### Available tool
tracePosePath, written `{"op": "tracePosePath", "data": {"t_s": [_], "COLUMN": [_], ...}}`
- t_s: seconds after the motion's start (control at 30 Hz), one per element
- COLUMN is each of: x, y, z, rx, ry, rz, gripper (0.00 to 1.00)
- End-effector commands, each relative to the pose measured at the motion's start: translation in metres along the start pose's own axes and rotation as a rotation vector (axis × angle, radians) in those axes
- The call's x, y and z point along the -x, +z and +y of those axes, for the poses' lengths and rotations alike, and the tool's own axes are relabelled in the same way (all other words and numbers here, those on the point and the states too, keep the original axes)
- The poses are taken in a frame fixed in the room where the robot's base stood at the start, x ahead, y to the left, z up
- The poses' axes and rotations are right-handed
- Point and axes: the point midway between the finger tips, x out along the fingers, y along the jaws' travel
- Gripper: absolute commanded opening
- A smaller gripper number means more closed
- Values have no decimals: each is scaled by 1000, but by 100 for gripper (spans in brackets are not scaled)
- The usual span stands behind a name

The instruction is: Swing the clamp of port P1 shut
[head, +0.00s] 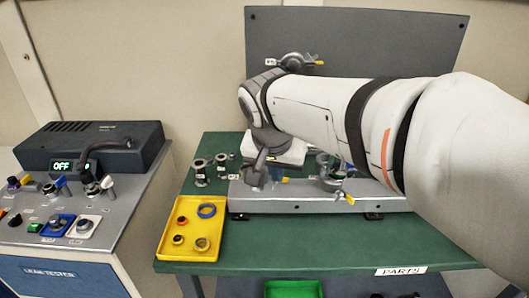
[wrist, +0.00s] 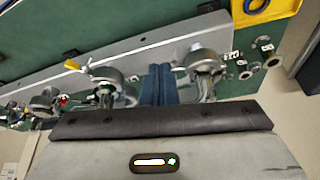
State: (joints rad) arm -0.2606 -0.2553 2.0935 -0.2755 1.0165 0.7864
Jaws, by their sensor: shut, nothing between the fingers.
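My gripper shows in the wrist view (wrist: 158,85) as two dark blue fingers pressed together with nothing between them. They point down at the grey block (head: 300,197), between two metal ports with clamps. One port (wrist: 203,62) is close to the right of the fingers, its clamp ring partly hidden. The other port (wrist: 105,78) is to the left, and its clamp has a yellow-tipped lever (wrist: 73,65). In the head view that port (head: 332,172) is right of my gripper. I cannot read which port is P1, nor tell whether its clamp is open. My wrist hides much in the head view.
A yellow tray (head: 165,243) with rings stands on the green table (head: 330,243), front left. Loose metal fittings (head: 200,172) stand left of the block. Another port (head: 292,61) is on the upright grey panel (head: 400,40). A leak tester (head: 90,145) stands at the left.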

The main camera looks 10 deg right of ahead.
Motion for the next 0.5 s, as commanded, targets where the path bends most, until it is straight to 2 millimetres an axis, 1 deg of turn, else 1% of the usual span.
{"op": "tracePosePath", "data": {"t_s": [0.3,0.43,0.5], "x": [-66,-92,-92], "y": [1,1,-14], "z": [2,2,1], "rx": [0,2,-2], "ry": [4,5,3], "rz": [-5,-6,-2], "gripper": [0,0,0]}}
